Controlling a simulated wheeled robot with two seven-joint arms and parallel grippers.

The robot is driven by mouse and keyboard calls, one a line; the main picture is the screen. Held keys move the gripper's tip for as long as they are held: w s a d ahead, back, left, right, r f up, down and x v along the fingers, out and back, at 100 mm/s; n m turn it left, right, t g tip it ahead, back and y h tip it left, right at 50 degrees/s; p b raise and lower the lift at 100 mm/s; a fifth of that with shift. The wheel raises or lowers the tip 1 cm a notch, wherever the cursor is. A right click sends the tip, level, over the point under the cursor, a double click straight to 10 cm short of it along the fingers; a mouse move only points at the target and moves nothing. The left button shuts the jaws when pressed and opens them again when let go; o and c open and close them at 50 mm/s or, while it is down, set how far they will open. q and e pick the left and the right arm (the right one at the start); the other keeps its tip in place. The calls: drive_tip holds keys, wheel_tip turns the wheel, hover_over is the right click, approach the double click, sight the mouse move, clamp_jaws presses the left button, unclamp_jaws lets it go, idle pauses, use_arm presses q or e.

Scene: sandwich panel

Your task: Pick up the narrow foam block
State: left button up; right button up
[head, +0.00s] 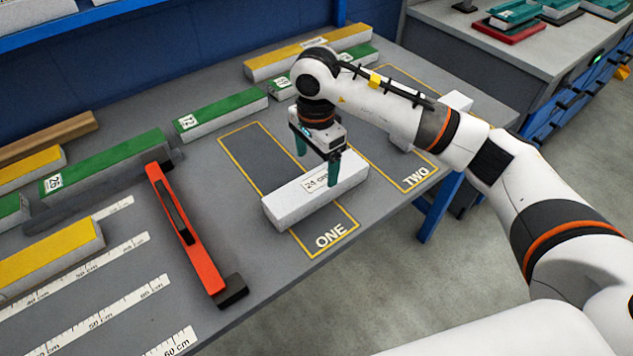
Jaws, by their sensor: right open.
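A white foam block (291,205) marked "24 cm" lies across the yellow-outlined zone ONE on the grey table. My right gripper (318,163) is open above and at the back of this block, with its teal fingers pointing down. One finger overlaps the block's top in the picture, and the other shows past its far edge; I cannot tell whether they touch it. Another white block (456,101) is in zone TWO, partly hidden by my right arm. I cannot tell which of the two is narrower. My left gripper is not in view.
A red clamp-like tool (190,235) lies left of zone ONE. Green-topped blocks (222,113), yellow-topped blocks (45,255) and a brown-topped bar (48,137) line the left and back. Printed rulers (125,305) mark the front left. The table's front edge runs close to zone ONE.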

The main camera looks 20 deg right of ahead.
sight(318, 181)
wheel_tip(318, 181, down, 2)
drive_tip(key=shift+w+f, duration=0.1)
drive_tip(key=shift+f, duration=0.05)
wheel_tip(318, 181, down, 5)
drive_tip(key=shift+d+r+p, duration=0.1)
drive_tip(key=shift+d+p, duration=0.05)
drive_tip(key=shift+p, duration=0.4)
drive_tip(key=shift+f, duration=0.3)
drive_tip(key=shift+c, duration=0.3)
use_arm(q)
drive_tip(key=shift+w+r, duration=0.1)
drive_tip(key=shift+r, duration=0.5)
use_arm(e)
drive_tip(key=c, duration=1)
